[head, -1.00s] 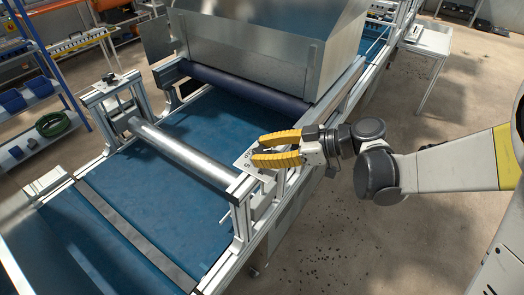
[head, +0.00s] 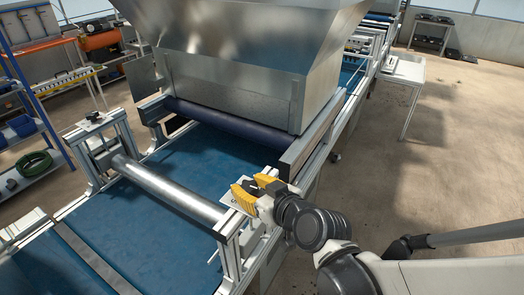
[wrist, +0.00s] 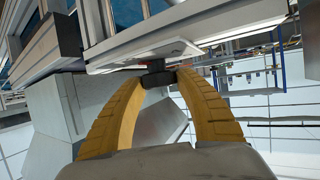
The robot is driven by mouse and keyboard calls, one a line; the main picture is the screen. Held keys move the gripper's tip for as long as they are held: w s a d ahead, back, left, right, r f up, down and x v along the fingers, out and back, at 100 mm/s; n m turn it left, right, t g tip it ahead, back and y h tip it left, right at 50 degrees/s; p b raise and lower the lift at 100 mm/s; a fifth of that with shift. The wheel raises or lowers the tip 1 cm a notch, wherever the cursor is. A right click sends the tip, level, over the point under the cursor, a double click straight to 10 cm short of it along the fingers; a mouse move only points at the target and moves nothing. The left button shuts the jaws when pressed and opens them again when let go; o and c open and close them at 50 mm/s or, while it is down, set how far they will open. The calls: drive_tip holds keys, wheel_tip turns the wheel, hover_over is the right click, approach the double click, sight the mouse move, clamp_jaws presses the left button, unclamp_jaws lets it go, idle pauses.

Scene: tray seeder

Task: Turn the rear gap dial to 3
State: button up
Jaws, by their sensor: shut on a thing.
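The dial shows in the wrist view as a short dark round knob (wrist: 157,78) below a pale plate (wrist: 140,55). My gripper (wrist: 160,80) has its two yellow fingers closed on this knob, one fingertip on each side. In the head view my gripper (head: 250,187) is at the right-hand end of the steel roller, over a white scale plate (head: 232,203) on the frame. The fingers hide the knob there, and the plate's marks and pointer cannot be read.
A large metal hopper (head: 235,70) stands over the blue belt (head: 150,222) just behind my gripper. A steel roller (head: 165,188) spans the belt to a left post with another dark knob (head: 94,117).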

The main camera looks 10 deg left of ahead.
drive_tip(key=shift+m+t+h, duration=0.3)
drive_tip(key=shift+m+h, duration=0.2)
drive_tip(key=shift+h, duration=0.1)
drive_tip(key=o, duration=1.2)
drive_tip(key=v, duration=1.2)
